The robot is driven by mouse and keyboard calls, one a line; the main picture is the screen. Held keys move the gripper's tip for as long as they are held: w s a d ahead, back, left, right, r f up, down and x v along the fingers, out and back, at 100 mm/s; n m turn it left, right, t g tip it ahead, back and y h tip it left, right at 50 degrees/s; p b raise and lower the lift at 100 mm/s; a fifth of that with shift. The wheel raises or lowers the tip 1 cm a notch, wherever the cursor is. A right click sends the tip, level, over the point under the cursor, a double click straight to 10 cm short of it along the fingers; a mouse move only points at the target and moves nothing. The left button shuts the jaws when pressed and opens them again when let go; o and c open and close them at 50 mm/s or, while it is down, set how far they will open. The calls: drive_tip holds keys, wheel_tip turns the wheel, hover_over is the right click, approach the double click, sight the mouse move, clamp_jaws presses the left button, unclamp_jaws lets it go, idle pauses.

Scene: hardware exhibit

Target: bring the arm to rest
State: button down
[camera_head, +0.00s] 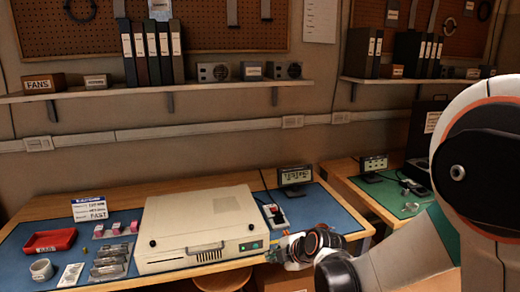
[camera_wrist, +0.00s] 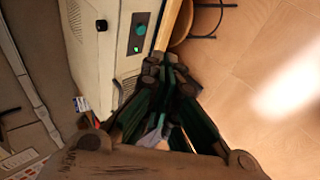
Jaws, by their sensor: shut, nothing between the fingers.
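My gripper (camera_wrist: 165,72) is shut and empty in the wrist view, its fingertips together beside the front edge of a cream computer case. In the head view, my arm comes in from the right and my gripper (camera_head: 272,256) is near the front right corner of that computer case (camera_head: 165,222). The case also fills the upper left of the wrist view (camera_wrist: 108,45). I cannot tell whether the fingertips touch the case or the bench edge.
The workbench with a blue mat (camera_head: 325,213) holds a red tray (camera_head: 50,242), a small cup (camera_head: 41,270), a sign card (camera_head: 89,208) and a small display (camera_head: 294,175). A stool (camera_head: 222,281) is below the front edge.

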drive_tip(key=s+d+r+m+h, duration=0.1)
drive_tip(key=s+d+r+m, duration=0.3)
drive_tip(key=s+m, duration=0.3)
drive_tip(key=s+d+r+m+h, duration=0.2)
drive_tip(key=s+d+r+m, duration=0.2)
drive_tip(key=s+d+m, duration=0.2)
drive_tip(key=s+d+r+m+h, duration=0.2)
drive_tip(key=s+d+r+m, duration=0.3)
drive_tip(key=s+m, duration=0.4)
drive_tip(key=s, duration=0.4)
drive_tip(key=shift+d+m+g, duration=0.25)
drive_tip(key=shift+m+g, duration=0.05)
idle(1.7)
